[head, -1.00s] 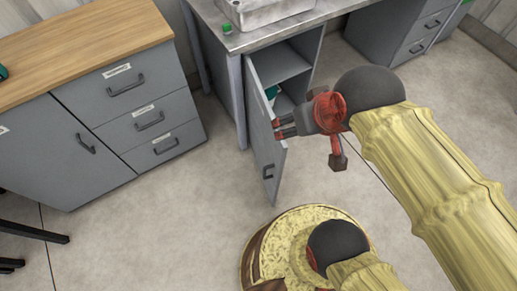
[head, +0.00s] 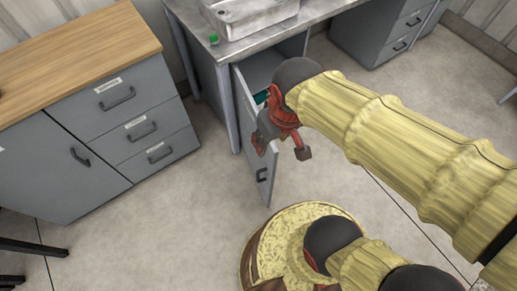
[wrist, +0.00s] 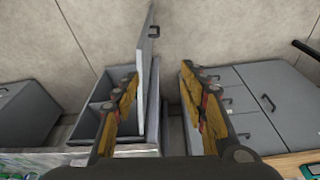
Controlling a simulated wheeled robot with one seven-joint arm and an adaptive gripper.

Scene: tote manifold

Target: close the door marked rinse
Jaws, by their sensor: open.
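A grey cabinet door (head: 253,168) stands open below the metal counter, with a dark handle (head: 262,174) near its free end. I cannot read any marking on it. My gripper (head: 263,142) is over the upper part of the door in the head view and hides some of it.
A wood-topped drawer cabinet (head: 145,130) stands to the left, with floor between it and the door. A metal sink (head: 245,14) and a small green item (head: 213,39) are on the counter (head: 275,32). More grey drawers (head: 385,35) stand at the back right.

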